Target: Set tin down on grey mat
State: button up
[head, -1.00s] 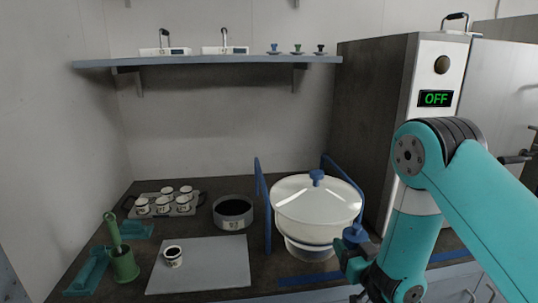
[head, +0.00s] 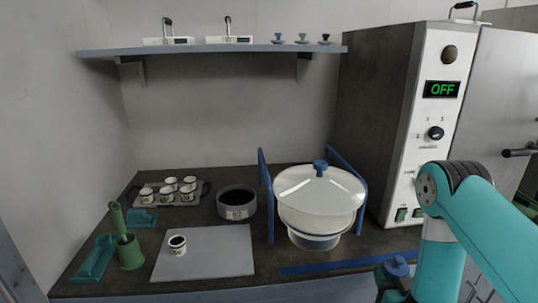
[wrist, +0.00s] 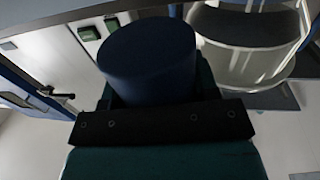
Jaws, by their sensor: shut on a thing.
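A small white tin (head: 177,247) with a dark top opening stands upright on the grey mat (head: 225,255), near its left side. Several similar tins (head: 165,190) stand on a dark tray at the back left. My gripper (head: 392,280) is shut on a blue knob-shaped piece (head: 397,265), in front of the bench's right part, well right of the mat. In the wrist view the piece shows as a dark blue cylinder (wrist: 148,62) above the black jaw; its far end is hidden.
A white lidded bowl (head: 318,200) stands between blue posts, right of the mat. A dark round pan (head: 236,203) sits behind the mat. A green pestle and mortar (head: 128,250) stands left. A tall cabinet (head: 400,130) reading OFF rises at right. The mat's middle and right are clear.

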jog(key=shift+s+f, duration=0.15)
jog(key=s+a+r+n+g+y, duration=0.1)
jog(key=a+n+g+y, duration=0.1)
jog(key=a, duration=0.7)
jog(key=s+a+r+n+g+y, duration=0.1)
jog(key=a+n+y, duration=0.4)
jog(key=a, duration=0.5)
jog(key=s+a+r+n+g+y, duration=0.1)
jog(key=s+a+n+g+y, duration=0.2)
jog(key=a+y, duration=0.4)
jog(key=shift+s+a+n+g, duration=0.3)
jog(key=shift+a+g, duration=0.3)
jog(key=shift+a, duration=0.65)
jog(key=shift+w, duration=0.1)
